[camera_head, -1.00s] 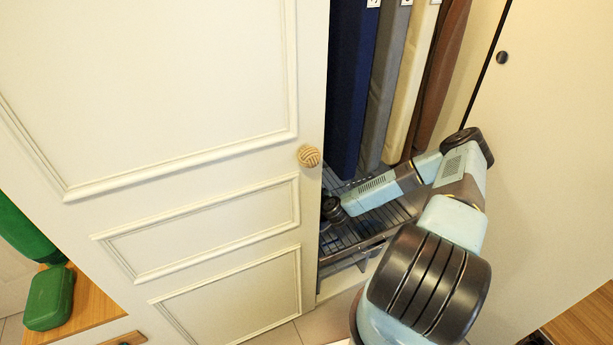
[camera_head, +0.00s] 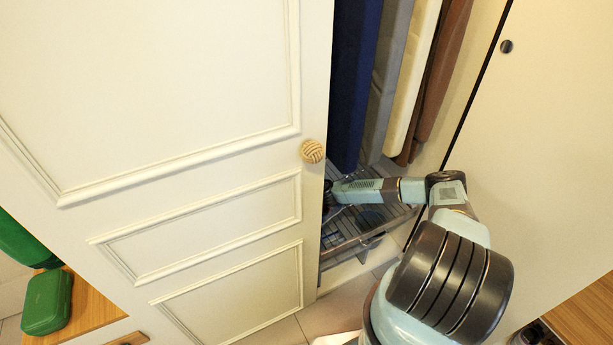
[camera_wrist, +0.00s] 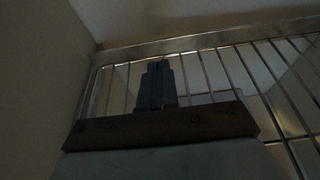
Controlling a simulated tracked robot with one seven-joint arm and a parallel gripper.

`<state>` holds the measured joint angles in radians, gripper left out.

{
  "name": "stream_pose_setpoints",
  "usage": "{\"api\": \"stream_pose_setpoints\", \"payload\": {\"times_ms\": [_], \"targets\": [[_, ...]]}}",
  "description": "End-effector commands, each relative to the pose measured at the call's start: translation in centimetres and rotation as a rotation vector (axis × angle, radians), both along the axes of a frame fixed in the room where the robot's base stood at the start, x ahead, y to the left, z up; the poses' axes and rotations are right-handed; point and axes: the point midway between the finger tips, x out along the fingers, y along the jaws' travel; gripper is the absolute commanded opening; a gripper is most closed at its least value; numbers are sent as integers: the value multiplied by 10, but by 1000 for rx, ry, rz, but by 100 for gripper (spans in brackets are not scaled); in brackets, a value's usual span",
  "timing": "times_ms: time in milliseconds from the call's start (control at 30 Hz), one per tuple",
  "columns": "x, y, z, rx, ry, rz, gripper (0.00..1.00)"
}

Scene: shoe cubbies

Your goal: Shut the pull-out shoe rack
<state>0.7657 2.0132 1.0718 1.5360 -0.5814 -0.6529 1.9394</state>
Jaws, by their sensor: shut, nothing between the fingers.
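The pull-out shoe rack (camera_head: 362,232) is a metal wire shelf low in the cupboard opening, right of the panelled door. Its left part is hidden behind the door. In the wrist view its bars and pale metal rim (camera_wrist: 215,38) lie ahead of and around my gripper (camera_wrist: 157,66). My gripper's dark fingers are together and empty, over the bars and short of the rim in the picture. I cannot tell whether they touch the rack. In the head view my arm reaches left across the rack and its end is partly hidden by the door edge.
The cream door (camera_head: 180,150) with a round woven knob (camera_head: 312,151) stands close at left. Garment bags, blue (camera_head: 357,80), grey, cream and brown, hang above the rack. A flat pale panel (camera_head: 545,150) stands at right. A green case (camera_head: 47,302) lies at lower left.

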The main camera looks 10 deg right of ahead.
Motion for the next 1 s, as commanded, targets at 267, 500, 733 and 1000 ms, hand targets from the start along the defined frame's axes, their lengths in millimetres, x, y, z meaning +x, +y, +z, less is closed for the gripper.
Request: {"api": "stream_pose_setpoints", "payload": {"times_ms": [267,500,733,1000], "targets": [[38,14,-12,-2,-1,2,0],[55,19,-18,-1,0,1,0],[58,20,-19,0,0,1,0],[59,17,-19,0,-1,-3,0]]}}
